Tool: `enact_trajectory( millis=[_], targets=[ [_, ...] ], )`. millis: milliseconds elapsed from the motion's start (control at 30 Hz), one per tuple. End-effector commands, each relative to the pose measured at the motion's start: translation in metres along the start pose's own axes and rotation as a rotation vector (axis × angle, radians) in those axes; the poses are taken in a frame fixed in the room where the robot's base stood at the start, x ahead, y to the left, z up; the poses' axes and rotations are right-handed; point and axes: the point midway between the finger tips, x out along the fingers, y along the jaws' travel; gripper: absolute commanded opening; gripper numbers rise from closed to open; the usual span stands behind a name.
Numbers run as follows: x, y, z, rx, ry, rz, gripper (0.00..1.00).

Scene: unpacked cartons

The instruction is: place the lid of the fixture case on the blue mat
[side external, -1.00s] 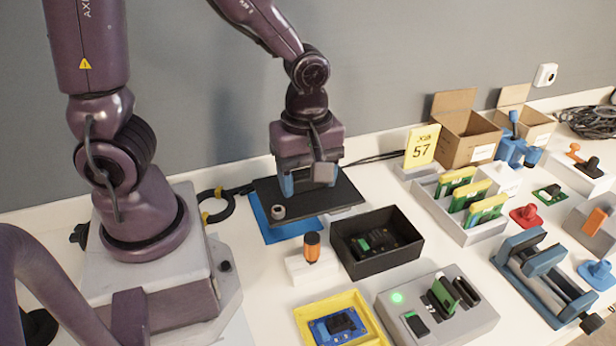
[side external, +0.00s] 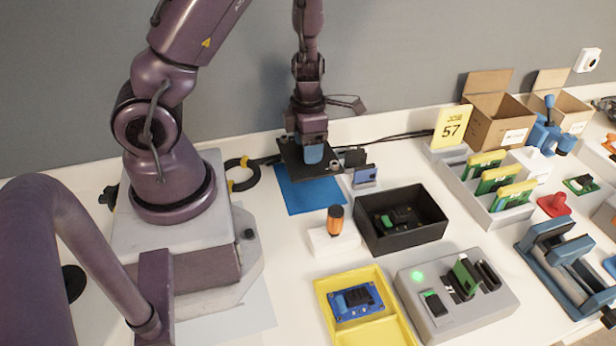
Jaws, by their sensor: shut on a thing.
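The black flat lid (side external: 291,158) is in my gripper (side external: 313,158), whose blue fingers are shut on it. The lid is over the back end of the blue mat (side external: 312,197), whose front part lies bare. I cannot tell whether the lid touches the mat or hangs above it; the lid and gripper hide the mat's back edge. The fixture case (side external: 374,244) is an open black box to the right and nearer the camera, with dark and green parts inside.
A small grey-blue block (side external: 365,178) stands just right of the mat. A yellow tray (side external: 325,291) and a grey fixture with a green light (side external: 410,312) are nearer. Black cable runs behind the mat.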

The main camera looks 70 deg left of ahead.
Motion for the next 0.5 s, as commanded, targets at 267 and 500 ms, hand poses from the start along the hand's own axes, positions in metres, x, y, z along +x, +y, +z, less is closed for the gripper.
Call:
enact_trajectory(
  millis=[267, 500],
  targets=[
    [0.032, 0.0, -0.001, -0.002, 0.002, -0.001, 0.33],
    [0.062, 0.0, -0.001, -0.002, 0.002, -0.002, 0.33]
  ],
)
